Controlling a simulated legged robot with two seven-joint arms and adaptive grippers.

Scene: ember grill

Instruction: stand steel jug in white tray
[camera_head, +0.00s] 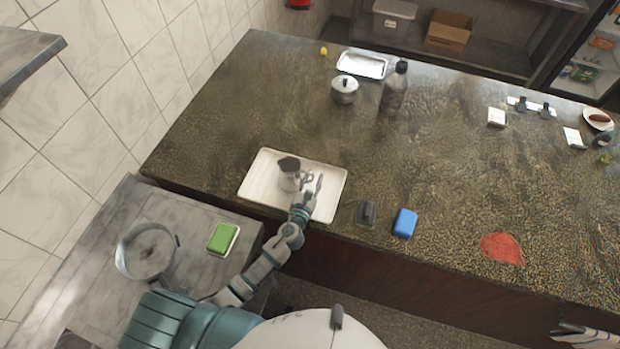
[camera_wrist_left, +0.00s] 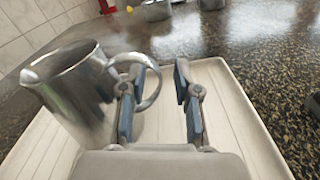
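The steel jug (camera_head: 289,178) stands in the white tray (camera_head: 262,172), on the stone counter. In the left wrist view the jug (camera_wrist_left: 72,95) is at the left, with its handle (camera_wrist_left: 155,90) toward my gripper. My left gripper (camera_head: 312,184) is just to the right of the jug, low over the tray. In the left wrist view its fingers (camera_wrist_left: 160,75) are spread apart. The left finger overlaps the handle loop; I cannot tell whether it touches. The tray (camera_wrist_left: 235,115) extends under both. My right gripper (camera_head: 582,333) is partly seen at the lower right corner, empty as far as visible.
A dark grey item (camera_head: 367,213) and a blue block (camera_head: 405,222) lie right of the tray. A red patch (camera_head: 501,248) is farther right. A lidded pot (camera_head: 344,90), a bottle (camera_head: 394,92) and a metal tray (camera_head: 362,65) are at the back. The middle counter is clear.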

